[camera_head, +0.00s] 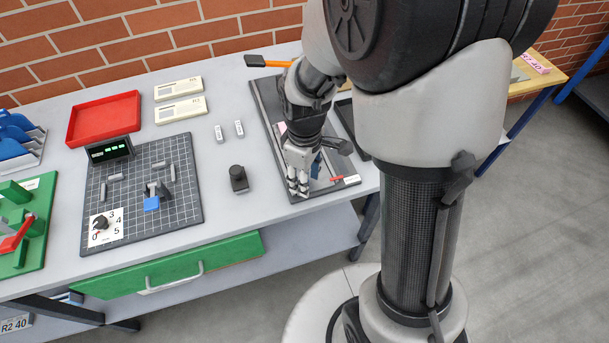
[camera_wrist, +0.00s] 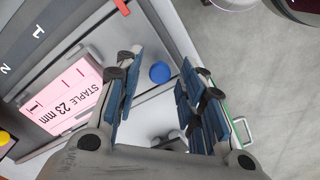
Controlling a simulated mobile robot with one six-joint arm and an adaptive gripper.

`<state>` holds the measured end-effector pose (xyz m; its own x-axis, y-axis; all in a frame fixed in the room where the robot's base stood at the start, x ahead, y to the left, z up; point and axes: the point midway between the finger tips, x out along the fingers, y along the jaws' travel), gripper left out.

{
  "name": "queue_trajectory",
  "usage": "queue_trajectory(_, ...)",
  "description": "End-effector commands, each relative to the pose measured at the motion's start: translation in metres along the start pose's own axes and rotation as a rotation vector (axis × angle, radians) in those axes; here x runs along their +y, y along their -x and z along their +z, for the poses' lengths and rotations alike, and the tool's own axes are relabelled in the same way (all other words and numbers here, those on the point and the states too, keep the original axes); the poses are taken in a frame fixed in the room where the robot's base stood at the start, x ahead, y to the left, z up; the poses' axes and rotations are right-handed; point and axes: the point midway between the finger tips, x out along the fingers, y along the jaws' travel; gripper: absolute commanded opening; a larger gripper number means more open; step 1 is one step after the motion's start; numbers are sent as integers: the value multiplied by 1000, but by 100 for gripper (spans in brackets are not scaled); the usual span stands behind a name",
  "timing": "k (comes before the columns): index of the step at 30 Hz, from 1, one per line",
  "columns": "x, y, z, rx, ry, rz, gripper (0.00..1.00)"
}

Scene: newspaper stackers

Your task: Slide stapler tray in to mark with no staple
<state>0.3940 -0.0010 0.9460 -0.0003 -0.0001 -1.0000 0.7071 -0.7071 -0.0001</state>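The dark-framed stapler board (camera_head: 266,104) lies at the right end of the bench in the head view, partly hidden by my arm. In the wrist view a grey tray plate carries a pink label (camera_wrist: 68,98) reading "STAPLE 23 mm". A blue round knob (camera_wrist: 160,72) shows between my fingers. My gripper (camera_head: 300,190) points down over the board's front part. Its blue-padded fingers are apart with a clear gap. Contact with the knob cannot be told.
A gridded board (camera_head: 140,215) with small fittings and a display lies left on the bench. A red tray (camera_head: 104,118), two labelled boxes (camera_head: 180,110) and a black knob-topped block (camera_head: 238,180) are also there. A green drawer (camera_head: 170,270) is below the bench top. Floor is clear at right.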

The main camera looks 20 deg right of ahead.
Motion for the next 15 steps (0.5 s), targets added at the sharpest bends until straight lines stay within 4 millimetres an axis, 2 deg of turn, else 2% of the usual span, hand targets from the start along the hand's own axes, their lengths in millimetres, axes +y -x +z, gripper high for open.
queue_trajectory(2, 0, 0, 0, 0, 0, 0, 29)
queue_trajectory(15, 0, 0, 0, 0, 0, 0, 0)
